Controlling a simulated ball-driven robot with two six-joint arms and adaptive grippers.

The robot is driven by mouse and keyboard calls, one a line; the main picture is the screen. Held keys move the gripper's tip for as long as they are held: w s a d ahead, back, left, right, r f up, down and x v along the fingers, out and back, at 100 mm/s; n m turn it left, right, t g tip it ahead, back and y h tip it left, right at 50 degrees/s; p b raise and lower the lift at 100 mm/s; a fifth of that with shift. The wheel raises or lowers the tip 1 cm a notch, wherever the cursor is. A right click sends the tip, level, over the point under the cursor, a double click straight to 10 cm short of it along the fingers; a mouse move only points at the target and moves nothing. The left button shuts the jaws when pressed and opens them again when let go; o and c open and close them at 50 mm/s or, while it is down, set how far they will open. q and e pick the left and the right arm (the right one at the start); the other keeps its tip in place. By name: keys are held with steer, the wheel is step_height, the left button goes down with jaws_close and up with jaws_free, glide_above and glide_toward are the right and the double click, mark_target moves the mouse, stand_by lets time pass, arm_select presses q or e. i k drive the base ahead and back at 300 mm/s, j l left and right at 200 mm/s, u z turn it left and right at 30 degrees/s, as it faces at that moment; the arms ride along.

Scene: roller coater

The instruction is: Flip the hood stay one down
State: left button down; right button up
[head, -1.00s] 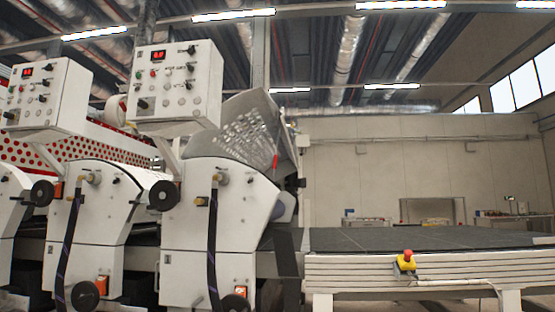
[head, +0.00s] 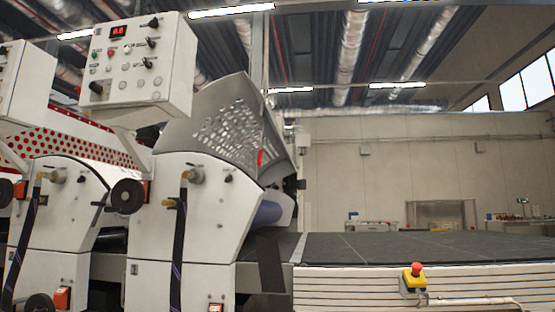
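A grey perforated hood (head: 228,125) stands raised and tilted on top of the nearer white roller coater unit (head: 185,240). A small red part (head: 260,157) shows at the hood's right edge; I cannot tell if it is the handle of the hood stay. The stay itself is too small to make out clearly. A blue-grey roller (head: 266,213) shows under the hood's right side. Neither of my grippers is in view.
A control box (head: 140,70) with a red display hangs above the machine. A dark conveyor table (head: 420,245) runs to the right, with a yellow and red emergency stop (head: 414,278) on its white side. A second coater unit (head: 65,230) stands at left.

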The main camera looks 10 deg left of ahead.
mark_target(260, 151)
steer(key=i+l, duration=0.4)
steer(key=i, duration=0.25)
steer(key=i+l+u, duration=0.1)
steer(key=i+l, duration=0.3)
steer(key=i, duration=0.3)
steer(key=i+l, duration=0.45)
steer(key=i, duration=0.2)
steer(key=i+l, duration=0.45)
steer(key=i, duration=0.2)
steer(key=j+u, duration=0.05)
